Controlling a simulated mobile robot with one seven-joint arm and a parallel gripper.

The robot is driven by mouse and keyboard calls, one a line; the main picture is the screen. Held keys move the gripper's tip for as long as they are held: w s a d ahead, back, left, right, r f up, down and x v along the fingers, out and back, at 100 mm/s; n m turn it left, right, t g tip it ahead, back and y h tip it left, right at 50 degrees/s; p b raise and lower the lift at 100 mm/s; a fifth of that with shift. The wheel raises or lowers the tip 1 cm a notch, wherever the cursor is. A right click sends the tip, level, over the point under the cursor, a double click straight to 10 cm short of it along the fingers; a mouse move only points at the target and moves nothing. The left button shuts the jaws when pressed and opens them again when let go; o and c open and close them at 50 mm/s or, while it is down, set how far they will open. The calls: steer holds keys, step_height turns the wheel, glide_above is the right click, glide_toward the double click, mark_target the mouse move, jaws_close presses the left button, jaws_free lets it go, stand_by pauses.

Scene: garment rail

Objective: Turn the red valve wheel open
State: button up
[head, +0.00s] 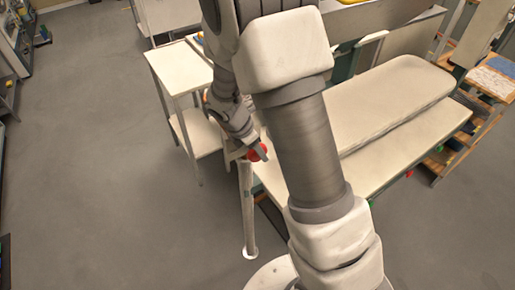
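The red valve wheel (255,153) is small in the head view, near the top of a pale upright post (248,210). My gripper (250,151) is at the wheel, and its fingers overlap the wheel in this view. Parts of the wheel are hidden behind the fingers. I cannot tell whether the fingers touch the wheel or grip it. The wheel's turn angle cannot be made out. My arm covers much of the middle of the view.
A long pale bench with a cushion (390,100) stands right of the post, partly behind my arm. A small white two-level table (180,66) stands behind and left. A wooden shelf (470,120) is at the far right. The grey floor at left is clear.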

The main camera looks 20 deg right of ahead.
jaws_close()
